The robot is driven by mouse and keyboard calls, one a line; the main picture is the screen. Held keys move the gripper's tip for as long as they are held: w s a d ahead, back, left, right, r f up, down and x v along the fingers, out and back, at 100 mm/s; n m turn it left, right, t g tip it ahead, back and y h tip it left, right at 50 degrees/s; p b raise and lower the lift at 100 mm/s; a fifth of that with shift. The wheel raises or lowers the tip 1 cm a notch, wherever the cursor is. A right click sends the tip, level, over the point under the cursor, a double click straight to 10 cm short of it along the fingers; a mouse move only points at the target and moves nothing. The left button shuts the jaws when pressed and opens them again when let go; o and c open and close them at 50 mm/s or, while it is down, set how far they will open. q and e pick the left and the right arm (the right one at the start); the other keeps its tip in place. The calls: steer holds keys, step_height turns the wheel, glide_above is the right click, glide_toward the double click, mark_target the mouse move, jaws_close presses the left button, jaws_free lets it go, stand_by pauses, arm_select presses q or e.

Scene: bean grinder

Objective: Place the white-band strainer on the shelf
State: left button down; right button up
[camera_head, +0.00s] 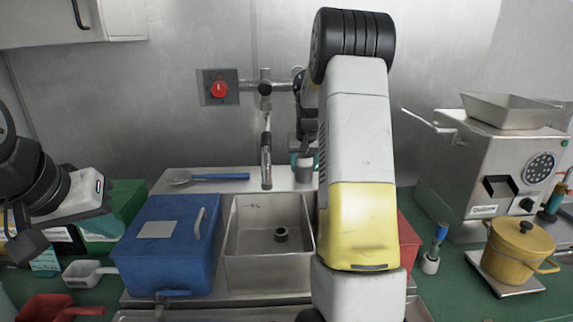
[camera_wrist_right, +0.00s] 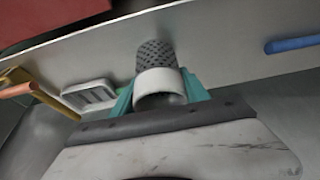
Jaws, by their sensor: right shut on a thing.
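The white-band strainer (camera_wrist_right: 155,54) has a dark perforated body and a white band at its near end. In the right wrist view my right gripper (camera_wrist_right: 160,98) is shut on it, with a teal finger on each side of the band. In the head view my right arm reaches to the back, and the right gripper (camera_head: 302,158) is over the pale metal shelf (camera_head: 275,180) behind the sink. Whether the strainer touches the shelf I cannot tell. My left gripper (camera_head: 101,226) is at the left beside a green box; its finger opening is unclear.
A tap (camera_head: 266,150) hangs above the sink (camera_head: 254,270), which holds a small dark ring (camera_head: 281,234). A blue-handled ladle (camera_head: 212,177) lies on the shelf's left. A blue box (camera_head: 165,250) stands left of the sink. A grinder (camera_head: 490,175) and yellow pot (camera_head: 518,250) stand right.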

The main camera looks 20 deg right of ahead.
steer(key=o, duration=1.5)
